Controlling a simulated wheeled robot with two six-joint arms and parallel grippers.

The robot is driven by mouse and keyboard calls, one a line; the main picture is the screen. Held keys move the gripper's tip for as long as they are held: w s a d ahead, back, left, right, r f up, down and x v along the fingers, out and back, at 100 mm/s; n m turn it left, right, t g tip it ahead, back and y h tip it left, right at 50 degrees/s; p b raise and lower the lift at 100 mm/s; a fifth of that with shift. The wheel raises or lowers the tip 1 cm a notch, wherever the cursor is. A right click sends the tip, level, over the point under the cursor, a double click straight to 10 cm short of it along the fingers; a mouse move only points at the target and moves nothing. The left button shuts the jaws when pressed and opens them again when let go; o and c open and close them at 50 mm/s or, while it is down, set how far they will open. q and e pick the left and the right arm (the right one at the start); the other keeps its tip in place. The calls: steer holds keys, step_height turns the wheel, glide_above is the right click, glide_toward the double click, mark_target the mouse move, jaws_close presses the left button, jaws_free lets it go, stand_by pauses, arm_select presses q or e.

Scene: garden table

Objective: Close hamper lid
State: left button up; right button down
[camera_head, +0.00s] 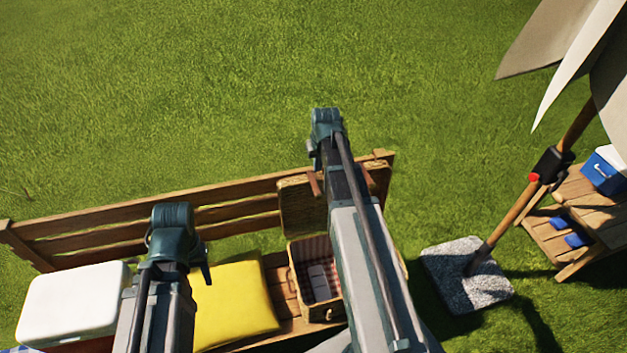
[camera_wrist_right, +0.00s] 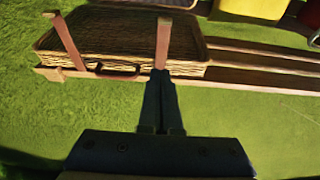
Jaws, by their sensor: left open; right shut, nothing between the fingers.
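The wicker hamper (camera_head: 318,278) sits on the wooden bench with its lid (camera_head: 298,208) open, raised against the backrest. Its checked lining shows, with something pale inside. In the right wrist view the lid (camera_wrist_right: 120,38) shows its wicker outer side, a handle and two brown straps. My right gripper (camera_wrist_right: 160,74) is shut and empty, its tips at the lower end of one strap; I cannot tell whether they touch. In the head view my right arm hides part of the lid and hamper. My left gripper (camera_head: 205,272) is open and empty above the yellow cushion's left edge.
A yellow cushion (camera_head: 235,305) and a white-lidded cooler (camera_head: 72,300) stand on the bench, left of the hamper. The slatted backrest (camera_head: 120,228) runs behind. A parasol base (camera_head: 467,273) and a side table (camera_head: 560,237) stand at right. Grass beyond is clear.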

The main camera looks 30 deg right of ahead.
mark_target(315, 185)
steer(key=shift+f, duration=0.15)
steer(key=b+x, duration=1)
steer(key=shift+f, duration=0.3)
steer(key=s, duration=0.2)
steer(key=s+r, duration=0.1)
steer(key=shift+s+a+p, duration=0.15)
steer(key=shift+a+p, duration=0.2)
steer(key=shift+s+a+r, duration=0.1)
steer(key=shift+s, duration=0.3)
